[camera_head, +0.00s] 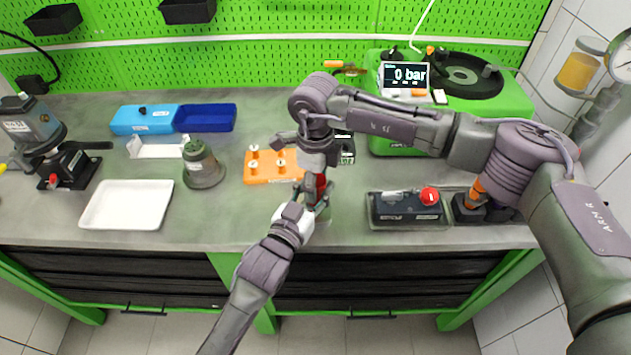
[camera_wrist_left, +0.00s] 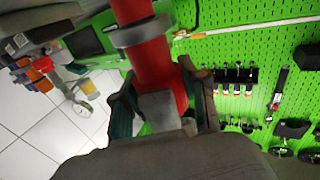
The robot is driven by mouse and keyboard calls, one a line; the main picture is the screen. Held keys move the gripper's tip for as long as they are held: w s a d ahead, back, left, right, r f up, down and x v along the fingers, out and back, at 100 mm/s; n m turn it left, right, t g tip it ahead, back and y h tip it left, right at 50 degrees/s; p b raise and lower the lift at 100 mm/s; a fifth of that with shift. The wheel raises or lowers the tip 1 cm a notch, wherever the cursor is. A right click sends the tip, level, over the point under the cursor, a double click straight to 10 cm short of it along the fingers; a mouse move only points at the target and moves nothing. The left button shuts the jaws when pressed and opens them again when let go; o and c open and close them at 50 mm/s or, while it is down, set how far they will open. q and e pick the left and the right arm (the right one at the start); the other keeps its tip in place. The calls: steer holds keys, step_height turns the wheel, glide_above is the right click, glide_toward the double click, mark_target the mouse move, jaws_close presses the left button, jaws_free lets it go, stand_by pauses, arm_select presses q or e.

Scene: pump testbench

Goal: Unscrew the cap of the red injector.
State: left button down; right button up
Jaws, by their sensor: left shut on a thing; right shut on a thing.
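The red injector (camera_head: 320,186) stands roughly upright above the bench near its front middle, mostly covered by my grippers. In the left wrist view its red body (camera_wrist_left: 150,62) carries a grey ring. My left gripper (camera_head: 308,203) comes from the front and is shut on the injector's lower part; its fingers (camera_wrist_left: 160,108) stand on both sides of the body in the wrist view. My right gripper (camera_head: 317,168) reaches down from above and is shut at the injector's top end. The cap is hidden by the right gripper, so I cannot tell whether it is loose.
An orange block with white pegs (camera_head: 265,175) lies just left of the grippers. A grey tray with a black device and red knob (camera_head: 407,207) is to the right. A green test unit (camera_head: 520,101) reading 0 bar stands behind. A white tray (camera_head: 127,205) is at left.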

steer(key=o, duration=1.2)
steer(key=shift+r, duration=2.3)
arm_select(q)
steer(key=c, duration=0.5)
jaws_free()
steer(key=shift+c, duration=0.2)
